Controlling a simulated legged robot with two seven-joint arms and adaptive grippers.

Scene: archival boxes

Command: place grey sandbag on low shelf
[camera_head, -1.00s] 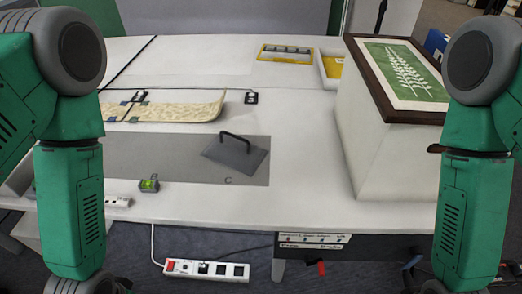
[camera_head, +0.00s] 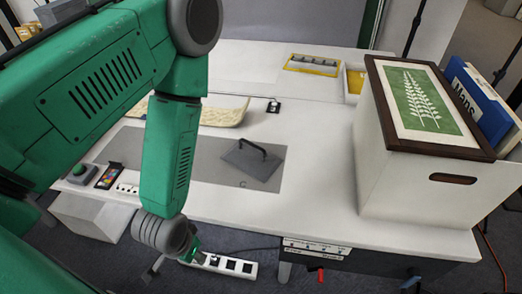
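A dark grey flat pad with a black arched handle (camera_head: 252,160) lies on the grey mat (camera_head: 200,160) on the white table. It is the only grey bag-like thing I can make out, and I cannot tell for sure that it is the sandbag. My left arm comes in from the left and hangs down over the table's front edge. My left gripper (camera_head: 178,262) is low in front of the table, well apart from the pad; its fingers are small and partly hidden. My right gripper is out of view. I cannot make out a low shelf clearly.
A white box with a dark-framed green leaf picture (camera_head: 425,97) on its lid stands at the table's right, a blue binder (camera_head: 480,100) behind it. A power strip (camera_head: 228,264) is below the front edge. A grey box (camera_head: 92,215) is at lower left. The table's middle front is clear.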

